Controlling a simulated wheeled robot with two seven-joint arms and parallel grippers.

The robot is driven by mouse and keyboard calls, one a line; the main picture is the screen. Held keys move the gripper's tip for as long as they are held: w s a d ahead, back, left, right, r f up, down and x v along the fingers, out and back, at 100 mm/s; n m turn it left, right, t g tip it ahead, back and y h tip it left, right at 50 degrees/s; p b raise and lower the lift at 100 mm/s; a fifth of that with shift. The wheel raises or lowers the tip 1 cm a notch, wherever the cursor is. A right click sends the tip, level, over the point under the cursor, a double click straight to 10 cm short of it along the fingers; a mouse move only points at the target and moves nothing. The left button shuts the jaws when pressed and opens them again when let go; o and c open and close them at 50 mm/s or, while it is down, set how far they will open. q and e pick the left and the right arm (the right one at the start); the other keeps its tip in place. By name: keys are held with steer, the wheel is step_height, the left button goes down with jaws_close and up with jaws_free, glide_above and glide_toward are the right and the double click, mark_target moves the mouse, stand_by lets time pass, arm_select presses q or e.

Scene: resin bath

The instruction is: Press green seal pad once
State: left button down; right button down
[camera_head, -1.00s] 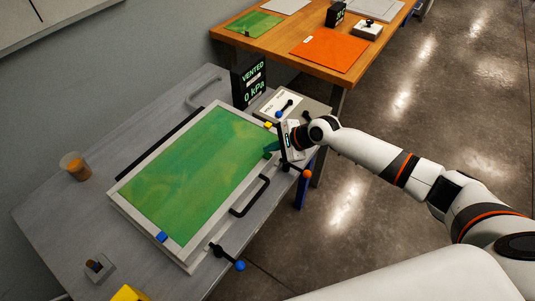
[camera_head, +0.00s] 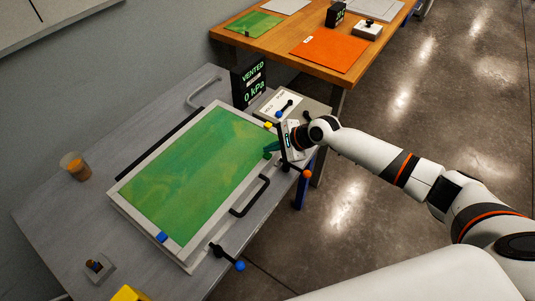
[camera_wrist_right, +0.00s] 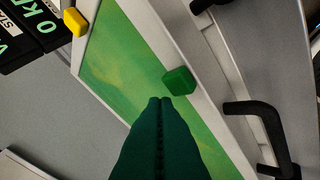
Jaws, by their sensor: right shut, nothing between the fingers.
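The green seal pad (camera_wrist_right: 179,81) is a small green block on the pale frame of the bath lid, at its right edge in the wrist view. My right gripper (camera_wrist_right: 160,101) has dark green fingers, pressed together and empty. Its tips appear just short of the pad and a little to its left in the wrist view; I cannot tell the exact gap or whether they touch. In the head view the right gripper (camera_head: 271,148) is over the lid's far right corner, and the pad is hard to tell from the fingers. My left gripper is not in view.
The lid has a large green panel (camera_head: 190,175), a yellow pad (camera_wrist_right: 75,21), a blue pad (camera_head: 162,237) and a black handle (camera_head: 250,196). A display (camera_head: 251,82) reads VENTED, 0 kPa. A cup (camera_head: 75,166) stands at left. A wooden table (camera_head: 285,57) is behind.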

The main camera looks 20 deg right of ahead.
steer(key=shift+f, duration=0.1)
stand_by(0.3)
steer(key=shift+f, duration=0.35)
steer(key=shift+f, duration=0.55)
stand_by(0.6)
steer(key=shift+r, duration=0.1)
steer(key=shift+r+p, duration=0.85)
steer(key=shift+p, duration=0.25)
step_height(320, 180, up, 5)
steer(key=p, duration=0.5)
steer(key=shift+p, duration=0.4)
